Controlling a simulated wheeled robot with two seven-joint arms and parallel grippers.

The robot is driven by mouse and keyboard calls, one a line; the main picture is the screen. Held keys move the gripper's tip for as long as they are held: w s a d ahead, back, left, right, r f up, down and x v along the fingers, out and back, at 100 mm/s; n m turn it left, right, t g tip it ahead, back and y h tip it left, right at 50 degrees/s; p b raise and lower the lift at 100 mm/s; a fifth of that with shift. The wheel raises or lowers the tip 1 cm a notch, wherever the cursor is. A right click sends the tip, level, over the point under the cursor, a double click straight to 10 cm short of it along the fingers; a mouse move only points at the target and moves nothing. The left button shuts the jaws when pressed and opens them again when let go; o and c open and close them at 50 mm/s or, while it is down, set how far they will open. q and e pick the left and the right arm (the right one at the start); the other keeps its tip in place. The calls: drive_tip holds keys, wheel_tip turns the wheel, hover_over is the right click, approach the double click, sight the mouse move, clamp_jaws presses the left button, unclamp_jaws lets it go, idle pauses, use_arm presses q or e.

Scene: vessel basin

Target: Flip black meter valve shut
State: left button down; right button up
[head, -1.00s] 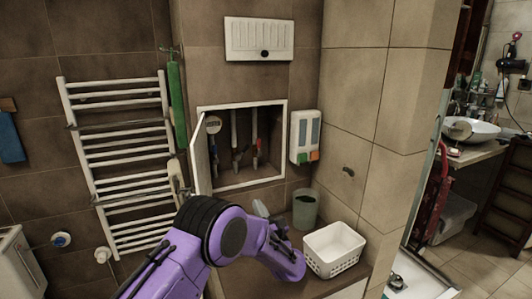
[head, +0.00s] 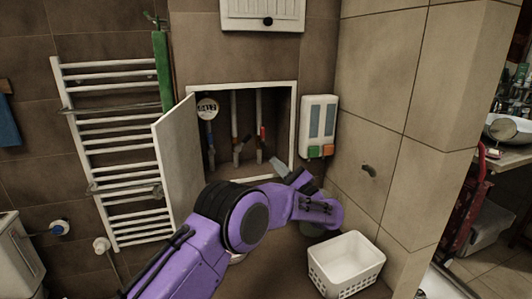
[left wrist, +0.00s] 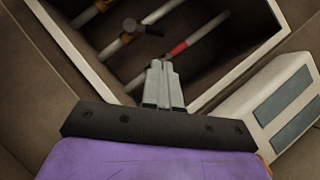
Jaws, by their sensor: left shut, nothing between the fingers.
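An open wall niche holds several upright pipes with valves. The middle pipe carries a brass-coloured valve with a dark handle (head: 238,152), which appears to be the black meter valve. It also shows in the left wrist view, where the dark handle (left wrist: 150,30) sticks out sideways from the pipe. My left gripper (head: 278,165) is at the lower right corner of the niche opening. Its fingers (left wrist: 158,66) are shut and empty, pointing into the niche, apart from the valve. My right gripper is not in view.
A white niche door (head: 178,155) stands open on the left. A red-marked pipe (left wrist: 180,48) runs beside the middle one. A soap dispenser (head: 318,126) hangs right of the niche, close to my left gripper. A white basket (head: 345,262) is below.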

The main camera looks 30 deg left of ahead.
use_arm(q)
drive_tip(key=p, duration=0.4)
approach(243, 142)
drive_tip(key=w+a+r, duration=0.1)
drive_tip(key=w, duration=0.1)
drive_tip(key=w+a+r, duration=0.2)
drive_tip(key=shift+a, duration=0.15)
drive_tip(key=shift+w+a+r, duration=0.1)
drive_tip(key=shift+w+a, duration=0.15)
drive_tip(key=shift+a, duration=0.3)
